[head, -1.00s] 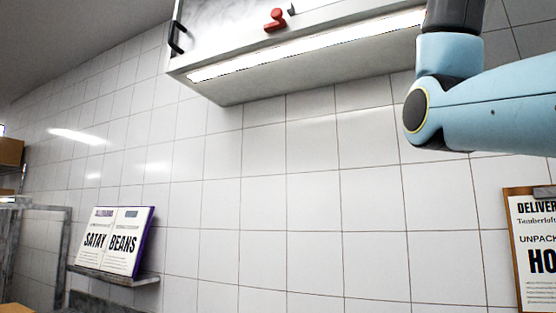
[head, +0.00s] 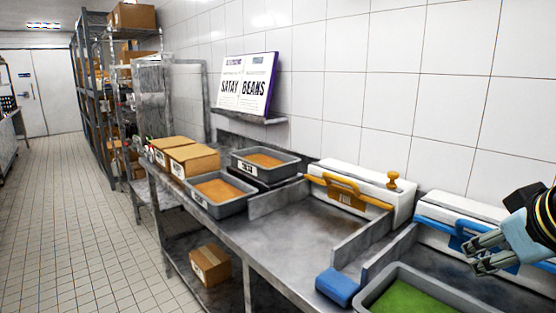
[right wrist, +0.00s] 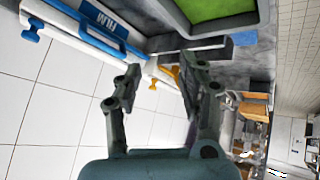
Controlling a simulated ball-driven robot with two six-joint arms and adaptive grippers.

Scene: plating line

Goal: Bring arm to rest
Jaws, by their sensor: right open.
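My right gripper (head: 478,254) comes in at the right edge of the head view, with its dark wrist partly cut off. It hangs in front of the blue-handled white film unit (head: 460,222), above the counter, beyond the grey tray with green contents (head: 385,280). Its fingers are apart and nothing is between them. In the right wrist view the open fingers (right wrist: 160,78) also hold nothing, with the blue-handled unit (right wrist: 85,28) to their upper left. My left gripper is not in view.
On the metal counter (head: 262,250) stand an orange-handled white unit (head: 365,188), a blue block (head: 337,287), two grey trays with orange contents (head: 222,208) and cardboard boxes (head: 193,159). An open book (head: 245,83) sits on a wall shelf. The tiled aisle (head: 80,225) is clear.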

